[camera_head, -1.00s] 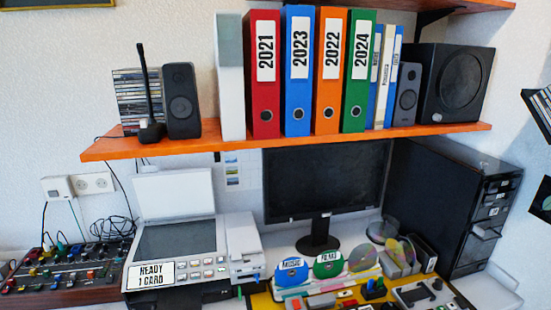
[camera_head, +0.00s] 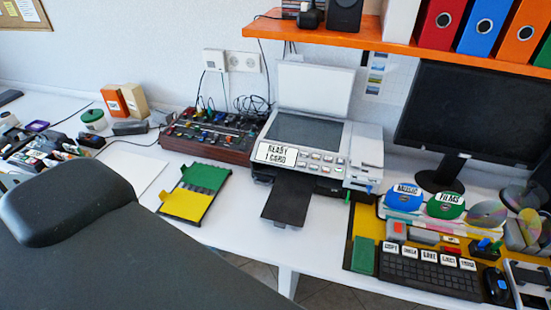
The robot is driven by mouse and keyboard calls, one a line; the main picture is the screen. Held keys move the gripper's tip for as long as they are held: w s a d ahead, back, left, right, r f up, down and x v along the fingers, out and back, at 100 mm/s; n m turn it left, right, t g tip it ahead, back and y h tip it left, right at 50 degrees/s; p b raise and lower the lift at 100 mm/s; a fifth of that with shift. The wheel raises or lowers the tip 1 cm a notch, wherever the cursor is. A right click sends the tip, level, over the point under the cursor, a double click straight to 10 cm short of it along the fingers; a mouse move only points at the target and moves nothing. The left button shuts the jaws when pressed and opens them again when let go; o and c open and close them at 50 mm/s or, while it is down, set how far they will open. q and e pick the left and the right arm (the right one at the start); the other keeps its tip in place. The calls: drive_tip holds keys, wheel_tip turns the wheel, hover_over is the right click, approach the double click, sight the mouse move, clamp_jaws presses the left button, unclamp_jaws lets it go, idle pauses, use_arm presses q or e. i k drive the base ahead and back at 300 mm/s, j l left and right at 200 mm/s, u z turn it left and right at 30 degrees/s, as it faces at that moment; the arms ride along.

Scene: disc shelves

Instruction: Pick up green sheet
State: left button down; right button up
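A flat dark holder with a green sheet (camera_head: 205,176) at its far end and a yellow sheet (camera_head: 186,205) at its near end lies on the white desk, left of the printer. Dark parts show between the two sheets. A smaller green piece (camera_head: 363,256) stands at the left end of the yellow board on the right; I cannot tell whether it is a sheet or a block. Neither of my grippers is in view.
A printer (camera_head: 325,130) with a black tray (camera_head: 288,202) stands mid-desk, by a mixing panel (camera_head: 212,138). A large dark rounded shape (camera_head: 75,205) covers the lower left. A white paper (camera_head: 135,168) lies left of the holder. An orange shelf (camera_head: 330,38) hangs above.

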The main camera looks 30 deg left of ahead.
sight(202, 174)
drive_tip(key=u, duration=1.7)
drive_tip(key=j+z, duration=0.35)
